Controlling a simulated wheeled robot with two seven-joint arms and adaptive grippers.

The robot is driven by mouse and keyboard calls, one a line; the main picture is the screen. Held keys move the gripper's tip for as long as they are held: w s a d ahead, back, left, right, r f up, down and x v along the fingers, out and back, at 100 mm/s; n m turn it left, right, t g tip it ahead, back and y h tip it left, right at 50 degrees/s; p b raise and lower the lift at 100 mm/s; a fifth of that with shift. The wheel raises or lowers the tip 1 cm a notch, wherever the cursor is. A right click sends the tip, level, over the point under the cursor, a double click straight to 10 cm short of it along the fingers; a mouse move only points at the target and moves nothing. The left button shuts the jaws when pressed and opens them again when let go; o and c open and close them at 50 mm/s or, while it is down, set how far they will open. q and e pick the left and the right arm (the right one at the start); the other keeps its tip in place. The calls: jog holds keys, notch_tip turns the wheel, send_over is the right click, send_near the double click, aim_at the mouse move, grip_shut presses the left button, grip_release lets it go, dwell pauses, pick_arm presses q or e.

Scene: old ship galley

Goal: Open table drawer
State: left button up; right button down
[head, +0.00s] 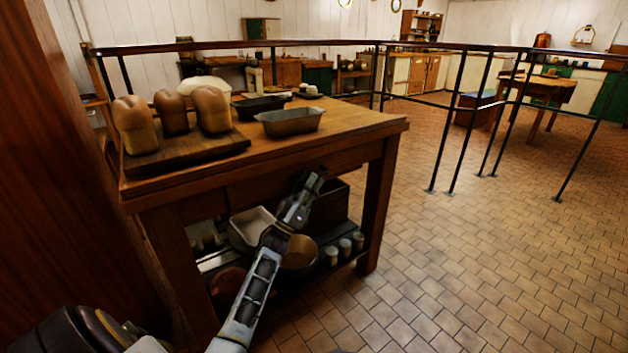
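The wooden table (364,122) stands left of centre with its long front side facing me. A wooden drawer front (252,190) shows under the tabletop, and I see no clear gap around it. My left arm reaches up from the bottom, and my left gripper (316,176) is in front of the table's front side, near the right part of the drawer front. Whether its fingers touch the drawer or its handle is hidden, and the finger opening is too small and dark to read. My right gripper is not in view.
A board (190,152) with bread loaves and a metal loaf tin (290,121) stand on the tabletop. The lower shelf holds a white tray (250,226), a copper-coloured pot (300,253) and several jars. Black railing (460,125) stands behind.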

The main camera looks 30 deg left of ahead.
pick_arm(q)
jog(key=shift+x, duration=1)
jog(key=shift+c, duration=0.2)
grip_shut()
